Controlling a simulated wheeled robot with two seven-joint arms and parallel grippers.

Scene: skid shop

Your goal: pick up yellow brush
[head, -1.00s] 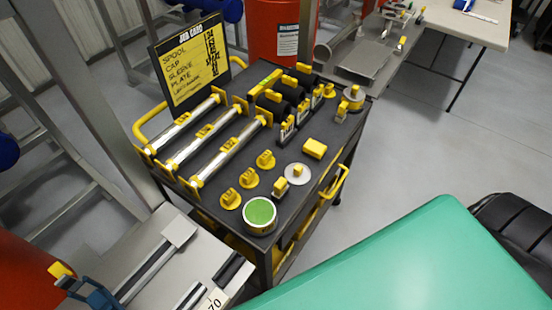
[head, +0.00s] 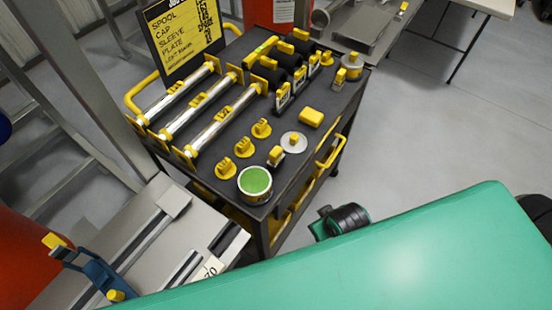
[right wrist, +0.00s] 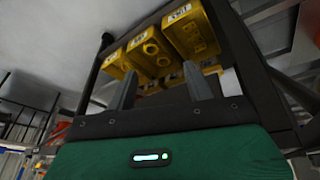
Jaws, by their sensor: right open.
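A small rounded plain yellow block (head: 311,117) lies on the dark top of the cart (head: 232,135), near its right edge in the head view. I cannot tell for sure whether it is the yellow brush; no bristles show. My right gripper (right wrist: 160,72) is open and empty in the right wrist view. Its two grey fingers point at yellow labelled boxes (right wrist: 152,50) framed by dark bars. The block cannot be made out in that view. My left gripper is not in view.
A green-topped tin (head: 255,183), a grey disc (head: 294,142), yellow knobbed caps (head: 225,167) and silver rollers (head: 222,129) crowd the cart. A job card board (head: 183,40) stands at its back left. A yellow handle (head: 331,152) juts from its right side.

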